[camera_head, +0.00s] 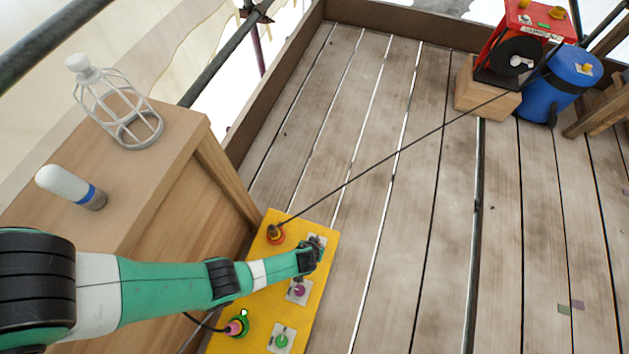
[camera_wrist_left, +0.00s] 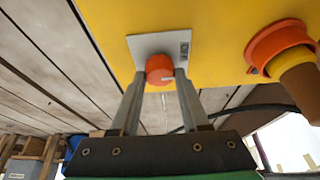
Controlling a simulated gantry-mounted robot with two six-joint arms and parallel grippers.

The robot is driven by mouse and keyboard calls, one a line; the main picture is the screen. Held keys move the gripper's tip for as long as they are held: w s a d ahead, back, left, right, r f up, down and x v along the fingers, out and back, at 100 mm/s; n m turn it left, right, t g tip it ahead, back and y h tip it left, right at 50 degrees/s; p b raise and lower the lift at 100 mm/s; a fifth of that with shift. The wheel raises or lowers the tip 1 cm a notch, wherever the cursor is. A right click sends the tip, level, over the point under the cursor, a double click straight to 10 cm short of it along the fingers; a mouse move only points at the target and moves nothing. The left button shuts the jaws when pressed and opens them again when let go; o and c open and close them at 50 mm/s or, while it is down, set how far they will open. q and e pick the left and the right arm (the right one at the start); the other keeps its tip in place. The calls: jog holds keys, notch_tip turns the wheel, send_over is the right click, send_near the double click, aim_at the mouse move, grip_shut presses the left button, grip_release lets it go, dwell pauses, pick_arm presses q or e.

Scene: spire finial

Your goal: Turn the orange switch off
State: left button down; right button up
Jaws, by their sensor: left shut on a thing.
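The orange switch (camera_wrist_left: 160,70) is a round knob with a pale mark, on a light grey plate (camera_wrist_left: 147,46) fixed to a yellow panel (camera_wrist_left: 217,18). In the left wrist view, my left gripper (camera_wrist_left: 161,79) has its two fingers on either side of the knob, shut on it. In the head view, my left gripper (camera_head: 316,250) reaches the upper part of the yellow panel (camera_head: 319,275) and hides the orange switch. My right gripper is not in view.
A purple switch (camera_head: 299,290) and a green switch (camera_head: 281,340) sit lower on the panel. An orange socket (camera_head: 275,234) holds a plug with a cable running to a red machine (camera_head: 538,22). A wire cage lamp (camera_head: 122,112) and a white bulb (camera_head: 68,184) are on the wooden cabinet.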

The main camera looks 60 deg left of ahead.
pick_arm(q)
jog(key=shift+s+f, duration=0.1)
dwell(0.4)
jog(key=shift+c, duration=2)
grip_release()
jog(key=p+v, duration=0.9)
jog(key=v, duration=0.2)
jog(key=shift+r, duration=0.35)
